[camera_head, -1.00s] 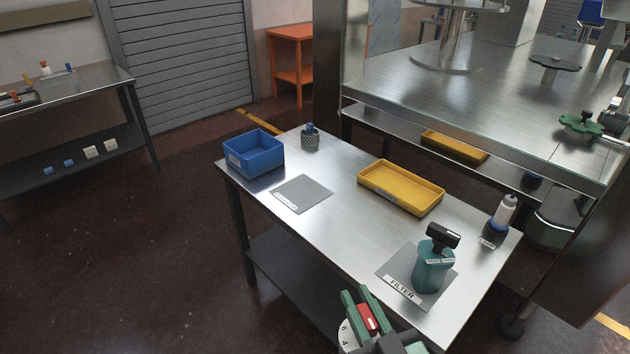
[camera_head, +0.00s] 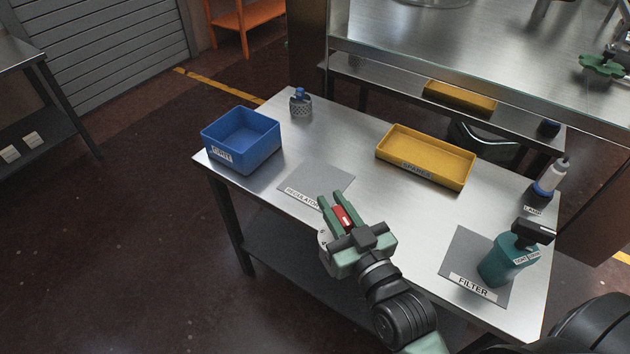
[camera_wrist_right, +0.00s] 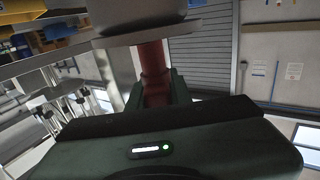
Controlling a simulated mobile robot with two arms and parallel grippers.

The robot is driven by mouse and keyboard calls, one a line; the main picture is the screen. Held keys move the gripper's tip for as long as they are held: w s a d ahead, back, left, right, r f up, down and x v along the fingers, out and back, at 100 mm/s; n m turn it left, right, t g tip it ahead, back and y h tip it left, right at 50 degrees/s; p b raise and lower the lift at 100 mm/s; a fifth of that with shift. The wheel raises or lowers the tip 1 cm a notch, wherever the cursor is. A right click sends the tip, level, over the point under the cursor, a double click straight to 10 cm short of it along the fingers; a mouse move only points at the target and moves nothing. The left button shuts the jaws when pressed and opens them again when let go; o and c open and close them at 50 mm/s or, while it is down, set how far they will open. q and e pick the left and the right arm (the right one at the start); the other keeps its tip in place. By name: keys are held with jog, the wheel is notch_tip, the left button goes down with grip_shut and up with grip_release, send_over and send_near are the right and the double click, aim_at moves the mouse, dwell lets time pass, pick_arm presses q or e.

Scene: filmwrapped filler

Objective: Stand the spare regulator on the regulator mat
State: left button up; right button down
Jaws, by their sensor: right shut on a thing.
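The grey regulator mat (camera_head: 325,179) lies on the steel table, its label facing the near side. My right gripper (camera_head: 330,199) is at the mat's near edge in the head view, seen from above. It is shut on the spare regulator, whose red part (camera_head: 342,217) shows between the green fingers and whose pale round edge (camera_head: 325,239) shows beside them. In the right wrist view the red part (camera_wrist_right: 153,75) sits between the fingers, with a grey body (camera_wrist_right: 145,22) beyond it. The regulator's base is mostly hidden, and its height above the table is unclear. My left gripper is out of view.
A yellow tray (camera_head: 426,155) lies to the right. A teal filter (camera_head: 500,262) stands on the filter mat (camera_head: 462,252), near a lamp (camera_head: 549,180). The regulator mat's visible surface is bare.

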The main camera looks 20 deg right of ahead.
jog(key=w+r+n+y+b, duration=0.1)
jog(key=w+r, duration=0.2)
jog(key=w, duration=0.5)
jog(key=w+r+n+y+b, duration=0.1)
jog(key=w+r+y, duration=0.15)
jog(key=w, duration=0.55)
jog(key=w+d+r+h+b, duration=0.1)
jog(key=w+d+r+b, duration=0.15)
jog(key=w+r, duration=0.85)
notch_tip(320, 180, down, 18)
jog(key=s+d, duration=0.1)
jog(key=shift+s+m+p, duration=0.25)
jog(key=shift+m+p, duration=0.05)
jog(key=shift+p, duration=0.1)
jog(key=c, duration=1.7)
grip_release()
jog(key=shift+f, duration=0.15)
jog(key=o, duration=0.4)
jog(key=shift+s, duration=0.1)
